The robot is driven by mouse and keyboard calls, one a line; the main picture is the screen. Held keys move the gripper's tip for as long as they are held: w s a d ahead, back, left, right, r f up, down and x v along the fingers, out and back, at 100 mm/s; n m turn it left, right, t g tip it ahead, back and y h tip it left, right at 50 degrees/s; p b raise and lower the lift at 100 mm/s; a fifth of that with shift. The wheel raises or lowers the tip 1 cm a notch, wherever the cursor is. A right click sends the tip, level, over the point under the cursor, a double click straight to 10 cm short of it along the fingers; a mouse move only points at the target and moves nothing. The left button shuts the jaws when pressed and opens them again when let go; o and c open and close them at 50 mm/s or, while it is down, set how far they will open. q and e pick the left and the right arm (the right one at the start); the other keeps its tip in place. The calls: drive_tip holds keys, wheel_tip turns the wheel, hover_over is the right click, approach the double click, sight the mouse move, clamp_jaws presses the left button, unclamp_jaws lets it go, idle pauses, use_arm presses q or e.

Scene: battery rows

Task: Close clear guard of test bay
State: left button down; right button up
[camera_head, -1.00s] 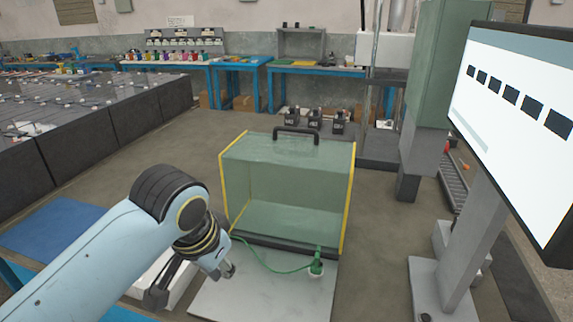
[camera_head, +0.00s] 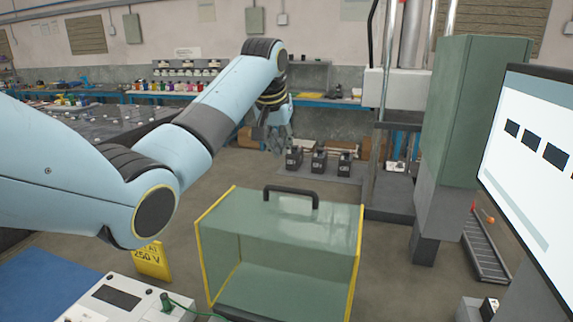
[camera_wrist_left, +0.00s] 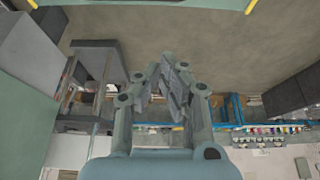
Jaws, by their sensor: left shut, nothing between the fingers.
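The clear greenish guard (camera_head: 285,245) is a box with yellow side edges in the head view. Its lower part is cut off by the frame. A black handle (camera_head: 291,192) arches over its top. My left gripper (camera_head: 277,148) is raised, appearing above and just left of the handle, apart from it. Its fingers (camera_wrist_left: 172,78) are shut and empty in the left wrist view. The guard's edge (camera_wrist_left: 160,4) shows along the top of that view. I cannot tell how the guard's base sits on the bay. My right gripper is not in view.
A white meter box (camera_head: 130,300) with a green plug stands at front left, beside a yellow 250 V sign (camera_head: 152,262). A monitor (camera_head: 535,170) and a green cabinet (camera_head: 475,130) stand at right. Black units (camera_head: 319,162) sit behind the guard.

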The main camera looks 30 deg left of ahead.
use_arm(q)
drive_tip(key=f, duration=0.1)
drive_tip(key=p, duration=0.3)
hover_over(280, 196)
wheel_tip(280, 196, down, 7)
drive_tip(key=shift+w+r, duration=0.1)
drive_tip(key=shift+r, duration=0.1)
drive_tip(key=shift+s, duration=0.2)
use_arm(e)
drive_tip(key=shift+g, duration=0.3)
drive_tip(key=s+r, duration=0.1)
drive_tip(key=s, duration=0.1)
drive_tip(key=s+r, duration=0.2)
